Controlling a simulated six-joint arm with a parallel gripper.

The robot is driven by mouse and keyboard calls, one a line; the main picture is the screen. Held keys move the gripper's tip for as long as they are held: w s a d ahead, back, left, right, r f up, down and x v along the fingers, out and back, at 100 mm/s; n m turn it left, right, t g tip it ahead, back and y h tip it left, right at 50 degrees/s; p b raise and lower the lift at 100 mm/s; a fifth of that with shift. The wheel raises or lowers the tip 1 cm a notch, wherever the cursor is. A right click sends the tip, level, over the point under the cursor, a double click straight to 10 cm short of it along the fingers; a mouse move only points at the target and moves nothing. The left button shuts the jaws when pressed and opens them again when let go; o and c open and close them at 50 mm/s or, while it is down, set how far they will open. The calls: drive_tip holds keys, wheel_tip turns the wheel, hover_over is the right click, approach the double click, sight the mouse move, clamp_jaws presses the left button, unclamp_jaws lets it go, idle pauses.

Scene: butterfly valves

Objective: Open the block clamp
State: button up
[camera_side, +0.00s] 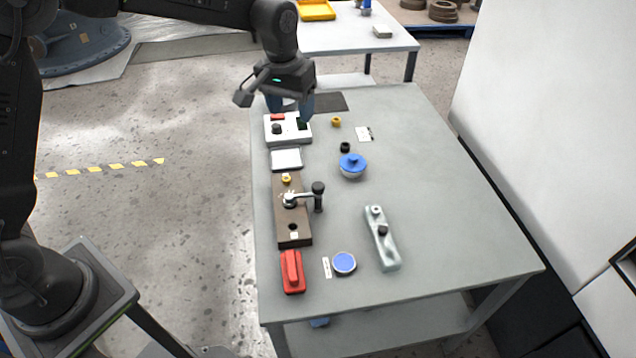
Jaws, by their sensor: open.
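I cannot tell for sure which fixture is the block clamp. A long dark brown block (281,222) lies along the left side of the table, with a metal crank lever (301,196) on it. The lever points right and ends in an upright black knob (318,190). A pale grey-green block (388,252) with a black knob lies farther right. My gripper (290,112) is open, pointing down over the white control box (291,139) at the table's far left. Its fingers partly hide the box, and I cannot tell whether they touch it. It is well away from both blocks.
A red block (292,272) and a blue-topped round dish (344,263) are near the front. A blue-lidded round pot (353,166), a black ring (345,147) and a yellow ring (336,121) stand centre-left. The right half of the table (450,220) is clear.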

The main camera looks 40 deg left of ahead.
drive_tip(key=g, duration=0.1)
approach(318, 185)
wheel_tip(318, 185, down, 9)
drive_tip(key=shift+w+d+f, duration=0.1)
drive_tip(key=shift+w+f, duration=0.05)
idle(0.3)
clamp_jaws()
idle(0.4)
